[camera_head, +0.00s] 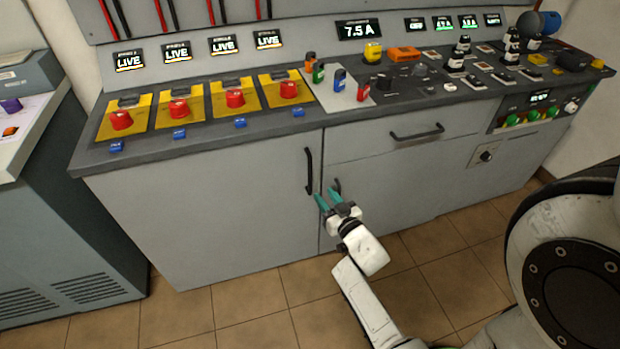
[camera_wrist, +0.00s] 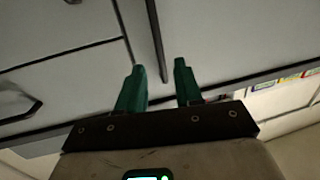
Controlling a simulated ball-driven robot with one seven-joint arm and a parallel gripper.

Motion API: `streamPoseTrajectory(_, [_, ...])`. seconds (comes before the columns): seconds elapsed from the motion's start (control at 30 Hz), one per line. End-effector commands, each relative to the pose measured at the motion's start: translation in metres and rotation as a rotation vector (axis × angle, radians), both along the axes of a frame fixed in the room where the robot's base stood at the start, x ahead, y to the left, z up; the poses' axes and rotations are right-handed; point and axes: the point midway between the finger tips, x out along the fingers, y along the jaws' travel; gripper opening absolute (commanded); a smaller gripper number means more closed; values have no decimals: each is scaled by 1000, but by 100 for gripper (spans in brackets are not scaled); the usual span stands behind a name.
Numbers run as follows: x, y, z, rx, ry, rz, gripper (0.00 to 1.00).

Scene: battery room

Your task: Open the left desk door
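The left desk door (camera_head: 235,205) is a grey panel and looks closed. Its handle (camera_head: 308,172) is a dark upright bar near its right edge. In the wrist view the handle (camera_wrist: 155,40) runs down toward the gap between my fingers. My gripper (camera_head: 326,195) has two green fingers and is open, close to the lower end of that handle. In the wrist view my gripper (camera_wrist: 160,70) has one finger on each side of the bar. I cannot tell whether the bar is between the tips or just beyond them.
The right door's handle (camera_head: 337,186) is close beside my fingers. A drawer handle (camera_head: 417,133) is up to the right. The desk top (camera_head: 220,145) overhangs the doors and carries red knobs. A grey cabinet (camera_head: 70,215) stands at left. Tiled floor (camera_head: 235,305) in front is clear.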

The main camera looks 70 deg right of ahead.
Motion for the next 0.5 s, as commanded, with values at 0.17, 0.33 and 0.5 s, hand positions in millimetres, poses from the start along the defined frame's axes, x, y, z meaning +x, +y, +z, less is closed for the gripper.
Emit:
streamPoseTrajectory(0.17, [-1,-5,1,-25,-39,11,35])
streamPoseTrajectory(0.33, [15,-17,1,-26,-42,12,35])
streamPoseTrajectory(0.5, [39,-37,1,-28,-42,13,35])
